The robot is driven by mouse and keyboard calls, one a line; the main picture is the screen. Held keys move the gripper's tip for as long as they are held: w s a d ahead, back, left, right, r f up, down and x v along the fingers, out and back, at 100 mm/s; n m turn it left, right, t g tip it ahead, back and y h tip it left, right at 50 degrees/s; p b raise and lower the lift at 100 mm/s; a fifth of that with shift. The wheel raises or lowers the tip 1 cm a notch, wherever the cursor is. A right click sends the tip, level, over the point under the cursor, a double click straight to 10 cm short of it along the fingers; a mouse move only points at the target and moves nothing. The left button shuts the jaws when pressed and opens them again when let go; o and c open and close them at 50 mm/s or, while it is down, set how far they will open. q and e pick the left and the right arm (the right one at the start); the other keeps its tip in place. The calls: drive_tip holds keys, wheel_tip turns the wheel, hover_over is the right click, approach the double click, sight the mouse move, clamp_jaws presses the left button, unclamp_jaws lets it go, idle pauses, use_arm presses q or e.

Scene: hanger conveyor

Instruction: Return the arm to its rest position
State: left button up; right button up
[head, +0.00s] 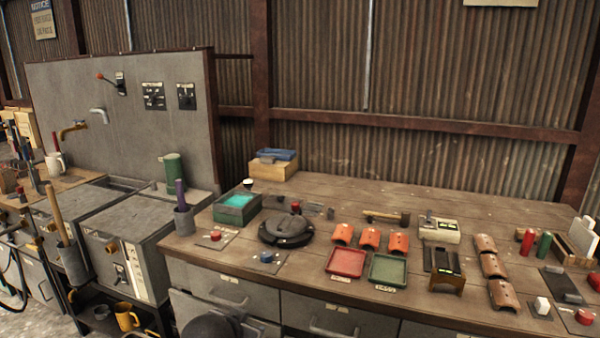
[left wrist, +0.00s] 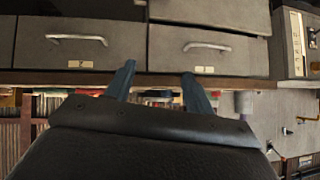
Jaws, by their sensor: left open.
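My left gripper (left wrist: 158,72) shows in the left wrist view, with two blue-grey fingers apart and nothing between them. It is in front of the workbench, whose front edge (left wrist: 150,77) runs across the picture behind the fingers. This view is upside down, with the drawers above the bench edge. In the head view neither gripper can be made out. A dark rounded shape shows at the bottom edge in front of the drawers, and I cannot tell which part it is. My right gripper is in neither view.
The wooden workbench (head: 340,197) carries red (head: 346,262) and green (head: 388,270) trays, several orange curved pieces and a black round fixture (head: 286,229). Grey drawers (head: 225,287) with handles are below. A sink unit (head: 120,235) stands at left. The bench's back middle is fairly clear.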

use_arm(q)
drive_tip(key=s+f+n+g+p, duration=0.1)
drive_tip(key=s+f+g, duration=0.2)
drive_tip(key=s+f, duration=0.8)
drive_tip(key=s+a+f+n+g+p, duration=0.1)
drive_tip(key=s+f+g, duration=0.3)
drive_tip(key=s+f, duration=0.8)
drive_tip(key=s+p, duration=0.1)
drive_tip(key=s, duration=0.6)
drive_tip(key=shift+s+a+f, duration=0.15)
drive_tip(key=shift+s+a, duration=0.1)
drive_tip(key=shift+s, duration=0.05)
